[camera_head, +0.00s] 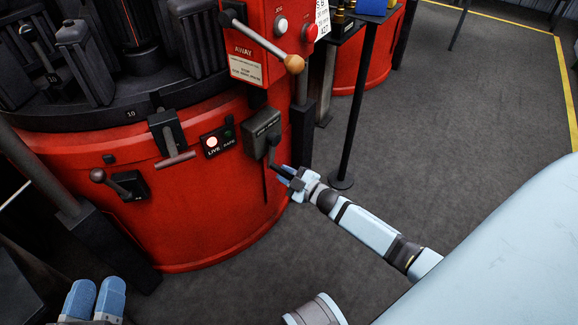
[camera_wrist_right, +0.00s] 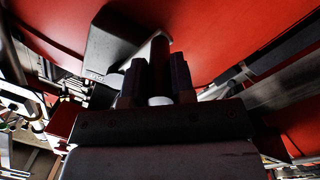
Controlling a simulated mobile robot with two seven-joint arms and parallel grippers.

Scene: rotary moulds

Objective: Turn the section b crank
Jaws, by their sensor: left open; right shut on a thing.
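A grey crank box (camera_head: 262,124) is mounted on the front of the red rotary machine; I cannot read its label. Its dark crank arm (camera_head: 273,150) hangs down from the box. My right gripper (camera_head: 284,173) is at the lower end of this crank, shut on its handle, which the fingers mostly hide. In the right wrist view, a dark upright bar of the crank (camera_wrist_right: 159,58) shows between the fingers of my right gripper (camera_wrist_right: 158,82), below the dark box. My left gripper (camera_head: 95,297) is at the bottom left, open and empty, away from the machine.
Left of the crank are a panel with a lit LIVE lamp (camera_head: 212,143), a T-handle (camera_head: 175,158) and a small lever (camera_head: 115,184). A long lever with a wooden knob (camera_head: 293,64) sticks out above.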

